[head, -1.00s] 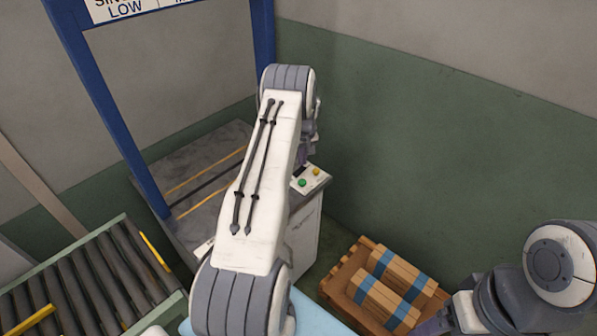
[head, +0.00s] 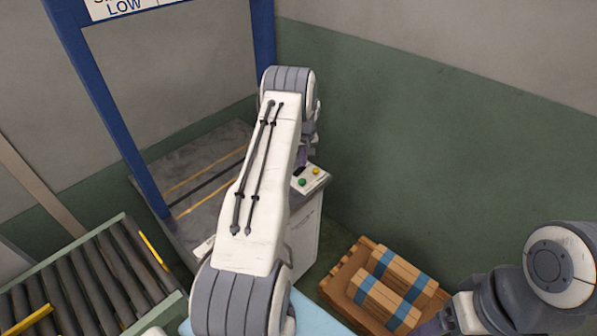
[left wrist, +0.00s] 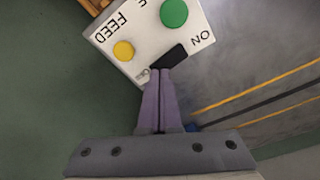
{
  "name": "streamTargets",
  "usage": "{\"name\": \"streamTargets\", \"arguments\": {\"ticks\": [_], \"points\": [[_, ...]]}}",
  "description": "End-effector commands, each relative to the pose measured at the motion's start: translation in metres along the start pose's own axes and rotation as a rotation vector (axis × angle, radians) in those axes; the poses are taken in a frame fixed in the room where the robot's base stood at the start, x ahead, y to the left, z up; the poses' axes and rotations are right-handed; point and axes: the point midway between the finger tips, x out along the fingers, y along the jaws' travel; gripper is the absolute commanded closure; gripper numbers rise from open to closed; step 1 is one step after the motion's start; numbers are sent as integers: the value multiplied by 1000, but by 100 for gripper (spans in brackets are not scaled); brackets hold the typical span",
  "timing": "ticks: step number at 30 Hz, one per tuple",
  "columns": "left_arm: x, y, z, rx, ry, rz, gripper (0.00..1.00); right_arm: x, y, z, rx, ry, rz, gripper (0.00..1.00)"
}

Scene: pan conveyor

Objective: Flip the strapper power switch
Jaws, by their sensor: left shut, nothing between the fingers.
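The strapper's control panel (head: 319,180) is a white plate with a green button (left wrist: 173,12), a yellow button (left wrist: 123,50) and the words FEED and ON. A black rocker switch (left wrist: 172,56) sits at the panel's edge near the ON label. My left gripper (left wrist: 158,72) is shut and empty, its purple fingertips right at the switch; I cannot tell whether they touch it.
The strapper's grey table (head: 185,160) stands under a blue frame (head: 118,130). A roller conveyor (head: 85,280) is at the lower left. A wooden pallet (head: 340,290) with blue-banded bundles (head: 385,295) lies to the right of the machine. A green wall (head: 430,170) rises behind.

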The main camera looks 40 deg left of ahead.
Motion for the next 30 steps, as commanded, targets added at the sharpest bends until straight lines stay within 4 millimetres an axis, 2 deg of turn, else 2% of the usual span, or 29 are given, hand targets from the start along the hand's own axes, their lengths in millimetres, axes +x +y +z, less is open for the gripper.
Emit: {"name": "streamTargets", "arguments": {"ticks": [18,23,30], "points": [[10,0,2,0,0,0,100,7,0,0,0,0,0,24],[7,0,1,0,0,0,100,5,0,0,0,0,0,24],[-12,0,-2,0,1,1,100,-6,0,0,0,0,0,24]]}}
